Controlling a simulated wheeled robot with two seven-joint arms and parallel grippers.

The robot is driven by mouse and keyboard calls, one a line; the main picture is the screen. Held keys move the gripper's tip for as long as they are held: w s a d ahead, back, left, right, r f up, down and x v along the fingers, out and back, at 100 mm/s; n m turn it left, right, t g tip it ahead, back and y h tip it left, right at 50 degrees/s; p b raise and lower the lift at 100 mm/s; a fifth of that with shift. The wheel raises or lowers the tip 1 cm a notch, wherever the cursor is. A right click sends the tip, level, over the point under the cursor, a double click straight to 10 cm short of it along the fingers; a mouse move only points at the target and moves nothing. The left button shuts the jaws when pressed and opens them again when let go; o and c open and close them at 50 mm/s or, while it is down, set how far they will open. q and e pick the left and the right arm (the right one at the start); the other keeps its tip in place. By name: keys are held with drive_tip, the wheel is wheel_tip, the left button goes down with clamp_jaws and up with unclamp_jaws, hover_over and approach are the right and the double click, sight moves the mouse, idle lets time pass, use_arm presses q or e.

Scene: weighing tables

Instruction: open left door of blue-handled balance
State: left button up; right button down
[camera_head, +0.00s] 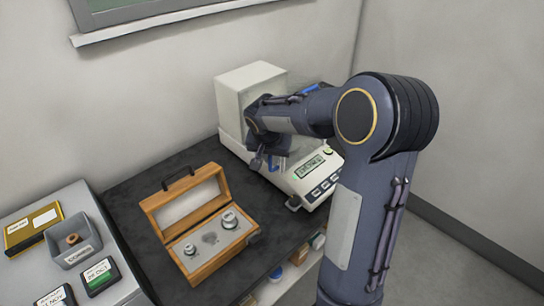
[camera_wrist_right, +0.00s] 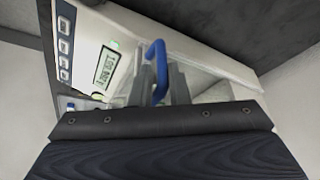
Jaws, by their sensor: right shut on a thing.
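The white balance (camera_head: 250,88) stands on the dark table against the wall, with its display and keys facing front right. In the wrist view its display (camera_wrist_right: 106,67) shows at the left. A blue handle (camera_wrist_right: 157,62) on the balance's side stands between the two grey fingers of my right gripper (camera_wrist_right: 163,84), which is shut on it. In the head view the right gripper (camera_head: 264,160) is at the balance's left side, mostly covered by its own wrist. Another blue handle (camera_head: 311,88) shows behind my arm. The arm hides most of the glass chamber, so how far the left door is open cannot be told. My left gripper is not in view.
An open wooden weight box (camera_head: 208,268) with metal weights stands left of the balance on the dark table (camera_head: 128,200). A grey side table at the left holds a yellow box (camera_head: 33,229), a grey bin (camera_head: 73,253) and dark-lidded containers (camera_head: 99,277). Small items sit on a shelf below.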

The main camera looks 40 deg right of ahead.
drive_tip(key=w+a+p, duration=0.1)
drive_tip(key=w+p, duration=0.1)
drive_tip(key=w, duration=1.2)
drive_tip(key=shift+w+p, duration=0.35)
drive_tip(key=shift+p, duration=0.05)
drive_tip(key=shift+a, duration=0.1)
drive_tip(key=c, duration=1.5)
unclamp_jaws()
drive_tip(key=b+v, duration=0.1)
drive_tip(key=v, duration=0.7)
drive_tip(key=shift+s, duration=0.1)
